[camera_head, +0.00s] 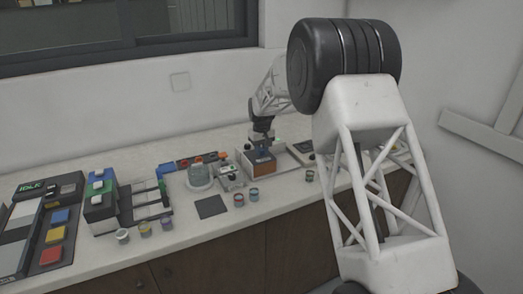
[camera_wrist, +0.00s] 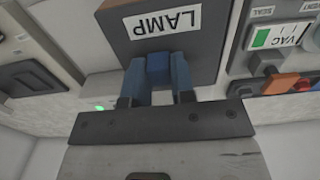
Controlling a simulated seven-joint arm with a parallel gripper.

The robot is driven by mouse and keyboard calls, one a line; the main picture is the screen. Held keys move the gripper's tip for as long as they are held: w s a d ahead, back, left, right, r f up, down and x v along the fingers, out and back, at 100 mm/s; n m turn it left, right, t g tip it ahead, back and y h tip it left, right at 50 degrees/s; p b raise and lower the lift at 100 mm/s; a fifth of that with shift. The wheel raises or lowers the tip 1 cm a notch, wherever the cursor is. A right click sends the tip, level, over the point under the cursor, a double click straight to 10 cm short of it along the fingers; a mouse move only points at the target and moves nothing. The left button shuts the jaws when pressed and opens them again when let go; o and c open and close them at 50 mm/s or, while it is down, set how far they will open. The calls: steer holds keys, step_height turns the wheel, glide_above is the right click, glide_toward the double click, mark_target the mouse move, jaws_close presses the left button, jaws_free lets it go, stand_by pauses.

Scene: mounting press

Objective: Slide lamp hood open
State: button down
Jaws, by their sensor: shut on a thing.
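The lamp hood (camera_wrist: 205,62) is a dark grey box with a white LAMP label, upside down in the wrist view. A blue handle (camera_wrist: 158,68) sticks out of its face. My gripper (camera_wrist: 157,66) has its two blue fingers on either side of the handle and is shut on it. In the head view the lamp hood (camera_head: 261,165) shows as a small box with an orange-brown front, behind the middle of the counter. My gripper (camera_head: 262,149) reaches down onto it from above there. The hood's inside is hidden.
A panel with a VAC label and a green patch (camera_wrist: 262,38) stands right of the hood in the wrist view. In the head view, small cups (camera_head: 253,195) and a dark square mat (camera_head: 211,207) lie in front. A machine with coloured buttons (camera_head: 54,235) fills the left. A wall backs the counter.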

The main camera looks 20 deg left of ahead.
steer(key=w+d, duration=0.8)
steer(key=shift+r, duration=0.1)
steer(key=shift+w+d, duration=0.1)
steer(key=c, duration=1)
jaws_free()
steer(key=shift+o, duration=0.2)
step_height(320, 180, up, 8)
